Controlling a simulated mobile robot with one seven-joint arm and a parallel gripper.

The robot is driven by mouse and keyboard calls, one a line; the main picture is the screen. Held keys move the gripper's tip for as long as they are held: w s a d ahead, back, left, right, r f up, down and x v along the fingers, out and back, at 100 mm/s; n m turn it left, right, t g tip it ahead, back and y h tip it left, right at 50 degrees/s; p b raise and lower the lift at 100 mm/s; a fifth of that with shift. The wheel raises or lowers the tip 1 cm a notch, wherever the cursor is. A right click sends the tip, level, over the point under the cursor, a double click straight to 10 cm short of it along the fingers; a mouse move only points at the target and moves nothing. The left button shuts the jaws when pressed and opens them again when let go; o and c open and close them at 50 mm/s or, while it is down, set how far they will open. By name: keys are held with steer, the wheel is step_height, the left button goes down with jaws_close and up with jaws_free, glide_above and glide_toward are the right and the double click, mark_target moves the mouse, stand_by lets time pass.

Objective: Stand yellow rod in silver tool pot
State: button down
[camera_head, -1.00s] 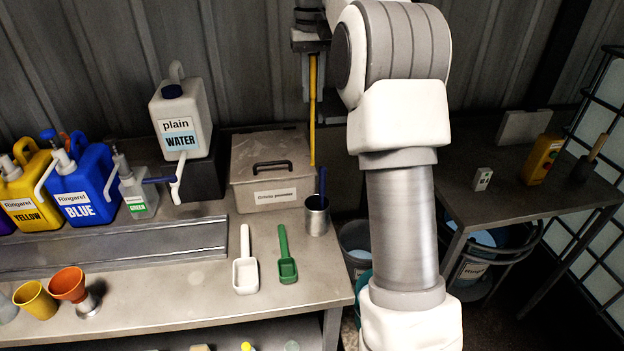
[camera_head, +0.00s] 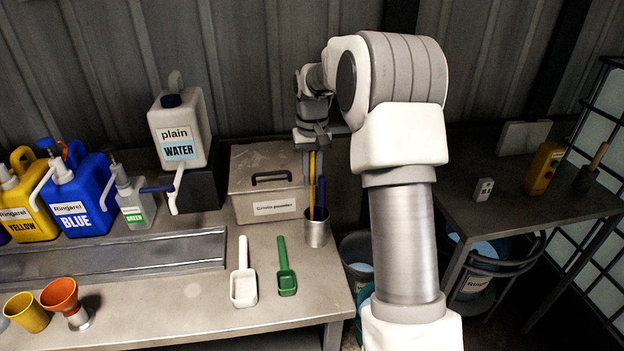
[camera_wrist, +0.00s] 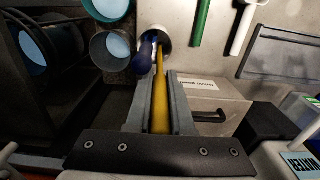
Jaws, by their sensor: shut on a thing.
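The yellow rod (camera_head: 312,172) hangs upright from my gripper (camera_head: 311,150), which is shut on its upper part. In the wrist view the yellow rod (camera_wrist: 160,95) lies between the two fingers of my gripper (camera_wrist: 160,105). The rod's lower end reaches the mouth of the silver tool pot (camera_head: 317,230) and appears to be inside it; the pot's wall hides the tip. The pot also shows in the wrist view (camera_wrist: 163,33). A blue-handled tool (camera_head: 321,195) stands in the same pot, close beside the rod.
The lidded grey box (camera_head: 264,208) stands just left of the pot. A green scoop (camera_head: 286,270) and a white scoop (camera_head: 243,280) lie in front on the bench. Buckets (camera_head: 357,250) stand below the bench's right edge.

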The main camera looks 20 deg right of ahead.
steer(key=shift+f, duration=0.65)
steer(key=c, duration=0.8)
jaws_free()
